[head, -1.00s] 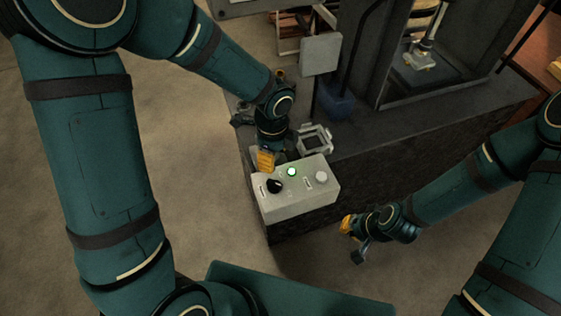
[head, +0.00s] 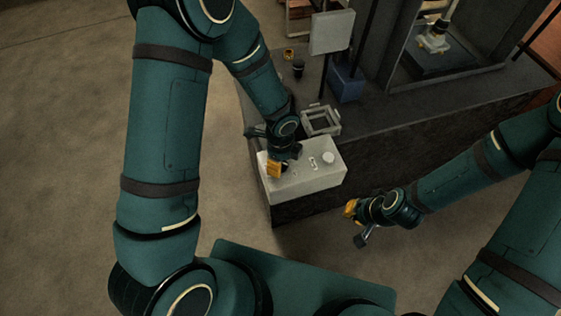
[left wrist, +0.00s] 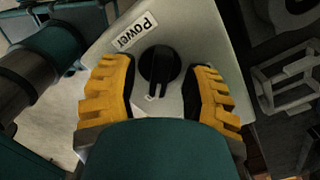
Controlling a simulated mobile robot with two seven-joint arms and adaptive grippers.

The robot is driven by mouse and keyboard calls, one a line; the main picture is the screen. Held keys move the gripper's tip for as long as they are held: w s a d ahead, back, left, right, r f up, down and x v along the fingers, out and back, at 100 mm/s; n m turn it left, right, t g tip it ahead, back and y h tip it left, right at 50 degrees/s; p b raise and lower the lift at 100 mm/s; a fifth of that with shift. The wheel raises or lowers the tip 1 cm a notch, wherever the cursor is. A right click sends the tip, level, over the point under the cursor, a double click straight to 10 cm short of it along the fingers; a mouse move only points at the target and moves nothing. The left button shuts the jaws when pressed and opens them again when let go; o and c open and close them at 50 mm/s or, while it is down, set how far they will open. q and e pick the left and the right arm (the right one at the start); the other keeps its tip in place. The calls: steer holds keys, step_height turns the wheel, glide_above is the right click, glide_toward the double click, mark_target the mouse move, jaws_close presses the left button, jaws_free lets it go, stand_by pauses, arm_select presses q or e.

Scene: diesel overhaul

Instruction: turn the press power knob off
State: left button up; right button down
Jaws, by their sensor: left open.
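The black power knob (left wrist: 160,66) sits on the light grey control box (head: 312,185), beside a "Power" label (left wrist: 133,33). A pale line on the knob points toward the bottom of the left wrist view. My left gripper (left wrist: 158,92) is open, with a yellow finger on either side of the knob and a gap visible on both sides. In the head view, my left gripper (head: 279,164) hides the knob and covers the box's upper left. A pale round button (head: 328,157) shows on the box. My right gripper (head: 355,223) is open and empty, right of the box.
The box stands at the near corner of the dark press bench (head: 400,140). Behind it are a grey square frame (head: 321,121), a black cup-like part (head: 298,68) and a grey panel (head: 332,32). A yellowish part (head: 434,40) sits in the press. Open floor lies left.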

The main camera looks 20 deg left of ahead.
arm_select(q)
steer(key=shift+f, duration=0.25)
jaws_close()
